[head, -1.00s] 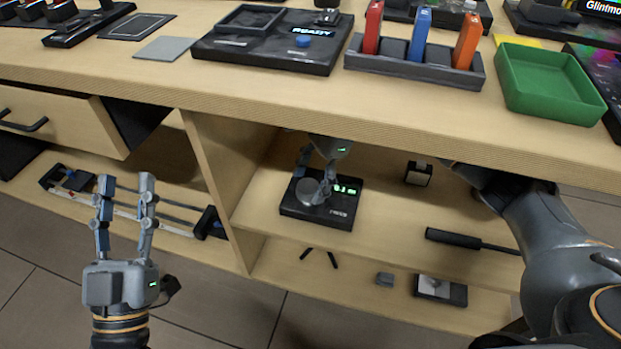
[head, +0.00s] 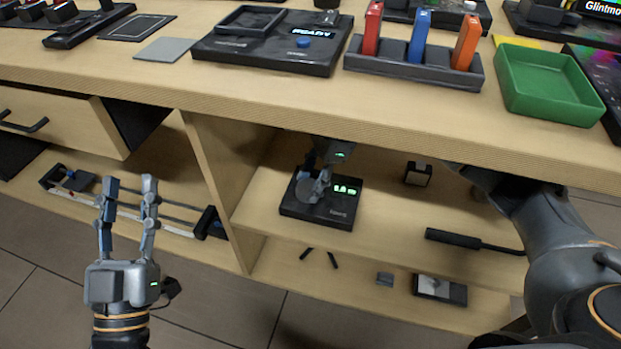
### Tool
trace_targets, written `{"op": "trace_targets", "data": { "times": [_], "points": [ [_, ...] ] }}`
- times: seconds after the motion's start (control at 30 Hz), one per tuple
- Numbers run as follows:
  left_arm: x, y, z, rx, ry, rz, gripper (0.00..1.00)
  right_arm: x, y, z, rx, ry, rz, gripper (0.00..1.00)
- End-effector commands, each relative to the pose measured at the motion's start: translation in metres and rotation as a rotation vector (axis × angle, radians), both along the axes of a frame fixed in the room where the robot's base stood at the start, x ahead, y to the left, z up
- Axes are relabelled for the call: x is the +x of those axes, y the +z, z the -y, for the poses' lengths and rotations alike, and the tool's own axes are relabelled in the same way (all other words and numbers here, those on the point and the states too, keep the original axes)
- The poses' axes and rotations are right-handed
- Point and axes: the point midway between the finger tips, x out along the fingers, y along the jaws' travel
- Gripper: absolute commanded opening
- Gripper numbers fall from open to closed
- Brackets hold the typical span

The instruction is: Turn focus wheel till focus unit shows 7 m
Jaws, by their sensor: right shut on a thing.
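The focus unit (head: 330,215) is a black box on the upper shelf under the counter. Its green readout (head: 346,189) shows a value in metres, but the digits are too small to read surely. The grey round focus wheel (head: 306,194) is on top at the left side of the unit. My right gripper (head: 318,186) reaches down under the counter edge and is shut on the wheel; its fingers hide part of it. My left gripper (head: 127,185) is open and empty, fingers up, in front of the lower left shelf.
The counter edge (head: 330,115) overhangs the shelf, with a vertical divider (head: 220,190) left of the unit. A small black block (head: 418,174) and a dark rod-like tool (head: 455,239) lie to the right. A slider rail (head: 180,222) lies at the left. An open drawer (head: 60,115) juts out.

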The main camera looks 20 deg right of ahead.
Motion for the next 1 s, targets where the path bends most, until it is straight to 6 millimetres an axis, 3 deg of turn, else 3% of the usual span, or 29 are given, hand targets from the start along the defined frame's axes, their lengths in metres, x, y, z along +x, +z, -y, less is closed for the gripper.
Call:
{"op": "trace_targets", "data": {
  "times": [0.4,0.43,0.53,0.83,1.0],
  "points": [
    [0.002,-0.005,0.0,0.009,0.002,-0.027,0.4,0.0,0.0,0.0,0.0,-0.058,0.0,0.15],
    [0.002,-0.005,0.0,0.009,0.002,-0.027,0.4,0.0,0.0,0.0,0.0,-0.058,0.0,0.52],
    [0.002,-0.004,0.0,0.008,0.002,-0.026,0.4,0.0,0.0,0.0,0.0,-0.057,-0.001,0.69],
    [0.002,-0.004,0.0,0.008,0.002,-0.026,0.4,0.0,0.001,0.0,0.0,-0.056,0.0,0.69],
    [0.002,-0.004,0.0,0.008,0.002,-0.026,0.4,0.0,0.012,0.009,-0.002,-0.059,0.002,0.69]
  ]
}}
